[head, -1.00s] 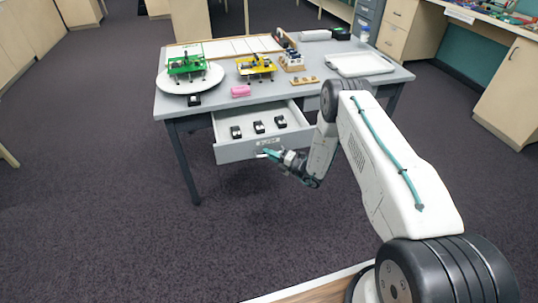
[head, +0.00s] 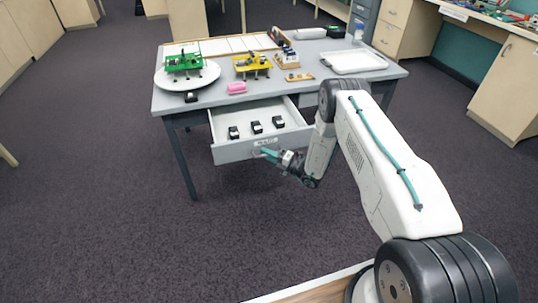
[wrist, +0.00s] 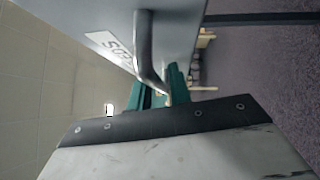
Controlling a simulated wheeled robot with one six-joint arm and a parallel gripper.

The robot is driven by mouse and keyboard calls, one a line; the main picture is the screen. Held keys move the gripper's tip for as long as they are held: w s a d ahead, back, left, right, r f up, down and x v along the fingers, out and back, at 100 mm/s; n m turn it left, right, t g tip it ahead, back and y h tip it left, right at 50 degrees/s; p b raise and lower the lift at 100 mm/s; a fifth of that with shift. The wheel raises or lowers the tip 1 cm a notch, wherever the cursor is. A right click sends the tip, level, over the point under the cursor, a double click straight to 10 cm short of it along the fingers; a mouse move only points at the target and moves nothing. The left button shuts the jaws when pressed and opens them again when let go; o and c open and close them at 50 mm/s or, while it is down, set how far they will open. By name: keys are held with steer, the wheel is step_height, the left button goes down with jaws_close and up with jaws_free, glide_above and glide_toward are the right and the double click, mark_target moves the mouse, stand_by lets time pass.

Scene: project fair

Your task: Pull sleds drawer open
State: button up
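The grey sleds drawer (head: 238,151) stands pulled out from under the table, with several small black-and-white blocks (head: 256,127) inside. Its front carries a white label, which in the wrist view shows sideways at the upper left (wrist: 112,46). The metal bar handle (wrist: 148,50) runs down between my gripper's teal fingers (wrist: 160,90). My gripper (head: 268,153) is at the drawer front in the head view and looks shut on the handle. The fingertips are partly hidden by the handle and the gripper body.
Open carpet (head: 110,210) lies in front and to the left.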

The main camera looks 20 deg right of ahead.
steer(key=v, duration=0.8)
stand_by(0.4)
